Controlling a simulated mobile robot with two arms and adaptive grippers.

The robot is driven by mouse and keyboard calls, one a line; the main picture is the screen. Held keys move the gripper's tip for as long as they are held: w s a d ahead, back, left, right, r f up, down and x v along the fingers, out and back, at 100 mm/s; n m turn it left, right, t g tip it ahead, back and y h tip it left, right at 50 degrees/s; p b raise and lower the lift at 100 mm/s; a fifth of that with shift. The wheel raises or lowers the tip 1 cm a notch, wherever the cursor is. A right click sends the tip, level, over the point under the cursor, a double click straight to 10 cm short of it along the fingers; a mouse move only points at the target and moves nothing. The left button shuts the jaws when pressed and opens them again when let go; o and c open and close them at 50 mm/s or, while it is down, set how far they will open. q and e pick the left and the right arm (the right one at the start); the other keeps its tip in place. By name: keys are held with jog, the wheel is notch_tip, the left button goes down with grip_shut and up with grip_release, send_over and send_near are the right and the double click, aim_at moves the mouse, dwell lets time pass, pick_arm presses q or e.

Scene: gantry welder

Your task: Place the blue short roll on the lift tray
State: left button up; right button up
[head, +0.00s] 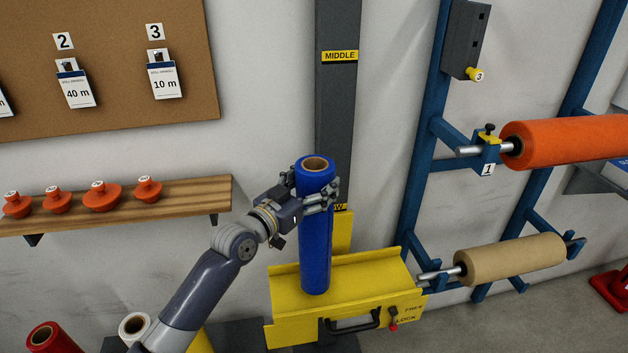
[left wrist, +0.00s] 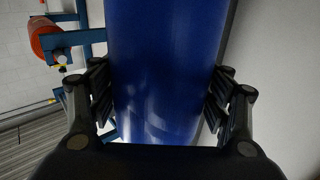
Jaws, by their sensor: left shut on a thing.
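The blue short roll (head: 316,240) stands upright over the yellow lift tray (head: 280,295) in the head view. Its lower end appears to meet the tray floor; I cannot tell whether it touches. My left gripper (head: 320,192) is shut around the upper part of the roll, below its brown core opening. In the left wrist view the blue roll (left wrist: 158,70) fills the middle, with a finger of my left gripper (left wrist: 158,105) on each side. The right gripper is not in view.
A grey mast (head: 337,110) rises behind the tray. A blue rack on the right holds an orange roll (head: 570,141) and a tan roll (head: 512,259). A wooden shelf (head: 190,202) with orange plugs is on the left. Red and white rolls (head: 134,326) stand at lower left.

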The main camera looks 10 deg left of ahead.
pick_arm(q)
jog(key=shift+f, duration=0.85)
jog(key=o, duration=1.8)
jog(key=shift+f, duration=0.5)
jog(key=o, duration=0.3)
jog(key=shift+s, duration=0.15)
jog(key=shift+r, duration=0.1)
